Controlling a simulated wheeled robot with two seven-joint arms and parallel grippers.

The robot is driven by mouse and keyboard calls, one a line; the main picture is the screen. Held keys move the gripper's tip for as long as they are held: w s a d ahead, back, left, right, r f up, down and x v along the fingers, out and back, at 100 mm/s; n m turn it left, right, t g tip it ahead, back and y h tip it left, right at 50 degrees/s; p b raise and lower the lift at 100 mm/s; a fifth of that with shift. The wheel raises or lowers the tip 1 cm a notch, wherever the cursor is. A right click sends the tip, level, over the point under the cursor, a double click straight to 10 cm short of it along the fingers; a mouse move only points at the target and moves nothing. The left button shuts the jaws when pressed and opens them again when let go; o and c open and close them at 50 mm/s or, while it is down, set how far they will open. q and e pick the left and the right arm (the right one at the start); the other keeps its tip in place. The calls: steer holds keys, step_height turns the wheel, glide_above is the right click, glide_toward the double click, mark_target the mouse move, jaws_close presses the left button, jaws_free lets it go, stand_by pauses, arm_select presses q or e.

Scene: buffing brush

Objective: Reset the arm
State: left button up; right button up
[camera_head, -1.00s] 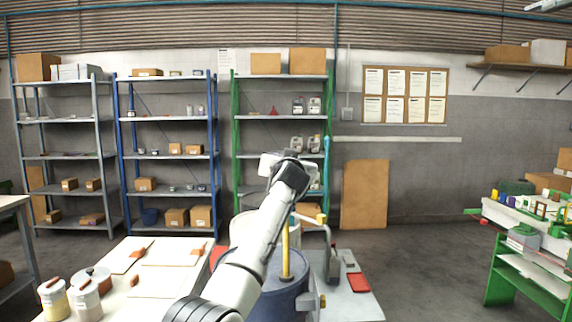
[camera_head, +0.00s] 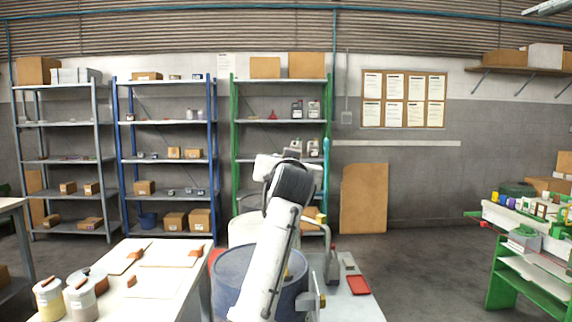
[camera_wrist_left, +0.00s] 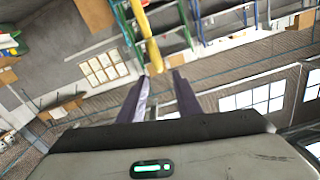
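My left arm (camera_head: 270,250) rises from the bottom middle in the head view, with a dark joint (camera_head: 290,188) and a white part at its top. I cannot make out its fingers there. In the left wrist view, the left gripper (camera_wrist_left: 162,76) has its two dark fingers apart with nothing held between them. A yellow curved rod (camera_wrist_left: 150,42) shows just past the fingertips; I cannot tell how far off it is. The wrist view is tilted, with windows, wall and shelves. My right gripper is not in view.
A white table (camera_head: 180,285) at the lower left holds orange-handled pieces (camera_head: 196,252) and jars (camera_head: 80,300). A blue drum (camera_head: 235,275) stands behind my arm. A green workbench (camera_head: 515,270) is at the right. Shelves line the back wall. Floor at right centre is clear.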

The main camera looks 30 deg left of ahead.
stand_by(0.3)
arm_select(q)
step_height(320, 180, down, 21)
steer(key=d+m+h, duration=0.2)
steer(key=h, duration=0.1)
steer(key=s+d+f+m+g+h, duration=0.1)
steer(key=s+d+f+h, duration=0.1)
steer(key=s+f, duration=0.65)
steer(key=s+d+f+m+g+h, duration=0.1)
steer(key=s+d+f+m+g, duration=0.15)
steer(key=f, duration=1.15)
steer(key=s+d+f+g+h, duration=0.1)
steer(key=s+d+f, duration=0.2)
steer(key=s+f, duration=0.3)
steer(key=s+d+f+g+h, duration=0.1)
steer(key=s+f, duration=0.6)
steer(key=s, duration=1)
steer(key=s+d+f+g+h, duration=0.1)
steer(key=s+d+f, duration=0.4)
steer(key=s, duration=0.6)
step_height(320, 180, down, 2)
steer(key=shift+s+f+g+h, duration=0.2)
steer(key=shift+g+h, duration=0.15)
steer(key=shift+h, duration=0.55)
